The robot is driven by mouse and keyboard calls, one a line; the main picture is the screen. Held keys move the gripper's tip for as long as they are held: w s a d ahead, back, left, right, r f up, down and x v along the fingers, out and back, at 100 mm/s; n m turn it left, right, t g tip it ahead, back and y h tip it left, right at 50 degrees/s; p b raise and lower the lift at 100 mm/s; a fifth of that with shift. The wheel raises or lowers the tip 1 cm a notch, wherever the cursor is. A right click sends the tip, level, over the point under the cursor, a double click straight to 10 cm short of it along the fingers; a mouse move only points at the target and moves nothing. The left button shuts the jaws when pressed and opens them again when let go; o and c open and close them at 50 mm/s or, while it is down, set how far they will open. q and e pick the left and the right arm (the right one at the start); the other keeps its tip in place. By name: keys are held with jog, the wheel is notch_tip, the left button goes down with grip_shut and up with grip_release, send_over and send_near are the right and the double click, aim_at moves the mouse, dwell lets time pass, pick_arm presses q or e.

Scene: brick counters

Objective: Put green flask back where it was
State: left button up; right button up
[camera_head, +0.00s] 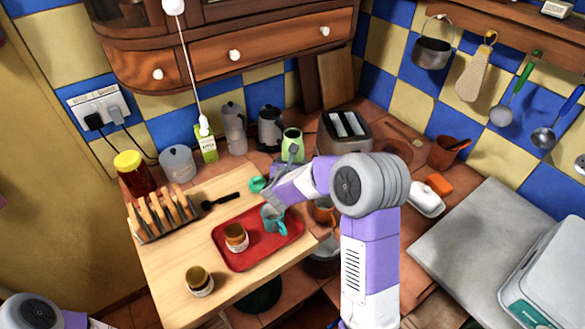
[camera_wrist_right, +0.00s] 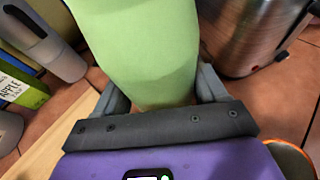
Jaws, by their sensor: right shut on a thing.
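The green flask (camera_head: 292,144) is upright at the back of the counter, between the dark kettle and the toaster. My right gripper (camera_head: 290,168) is shut on it, with one finger on each side. In the right wrist view the flask (camera_wrist_right: 140,50) fills the middle between the fingers (camera_wrist_right: 160,100). I cannot tell whether its base touches the tiles. My left gripper is not in view; only a part of my left arm shows at the bottom left corner.
The toaster (camera_head: 344,132) is close on the right and the kettle (camera_head: 270,128) on the left. A grey bottle (camera_head: 233,128) and juice carton (camera_head: 207,146) stand further left. A red tray (camera_head: 228,262) with a jar (camera_head: 236,236) and teal mug (camera_head: 272,219) lies in front.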

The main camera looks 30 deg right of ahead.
jog(key=shift+w+f, duration=0.1)
jog(key=shift+f, duration=0.85)
jog(key=shift+f+b, duration=0.15)
jog(key=shift+b, duration=0.2)
jog(key=o, duration=1.4)
jog(key=shift+o, duration=0.2)
jog(key=shift+r+p, duration=0.2)
jog(key=shift+p, duration=0.1)
jog(key=v, duration=1.2)
jog(key=shift+p, duration=0.45)
